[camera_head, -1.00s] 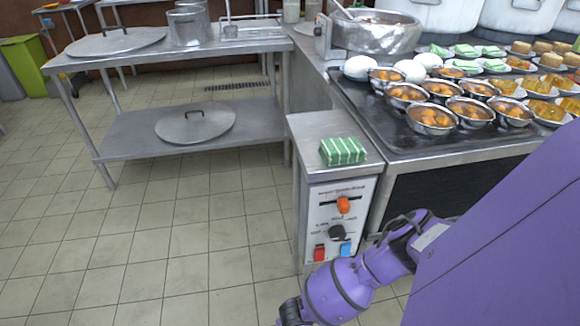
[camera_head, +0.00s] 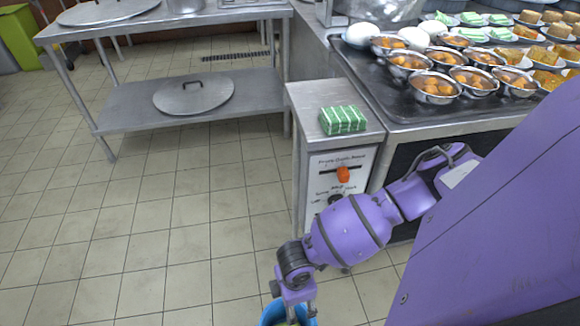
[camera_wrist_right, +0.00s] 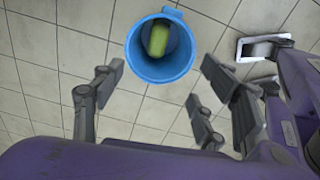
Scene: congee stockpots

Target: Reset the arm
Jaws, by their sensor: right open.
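My right arm comes in from the right in the head view, its purple links bent down past the front of the control cabinet. My right gripper (camera_head: 295,296) is at the bottom edge of that view, above a blue bucket (camera_head: 270,315) that is partly cut off. In the right wrist view my right gripper (camera_wrist_right: 160,88) is open, its fingers wide apart with nothing between them. The blue bucket (camera_wrist_right: 133,60) stands on the floor beyond the fingers, with a yellow-green object (camera_wrist_right: 158,40) inside it. My left gripper is not in view.
A green striped packet (camera_head: 343,119) lies on the control cabinet (camera_head: 300,100). A dark counter (camera_head: 385,95) holds several bowls of food. A steel table (camera_head: 235,15) with a lower shelf (camera_head: 120,110) stands at the left. The tiled floor (camera_head: 180,220) between is clear.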

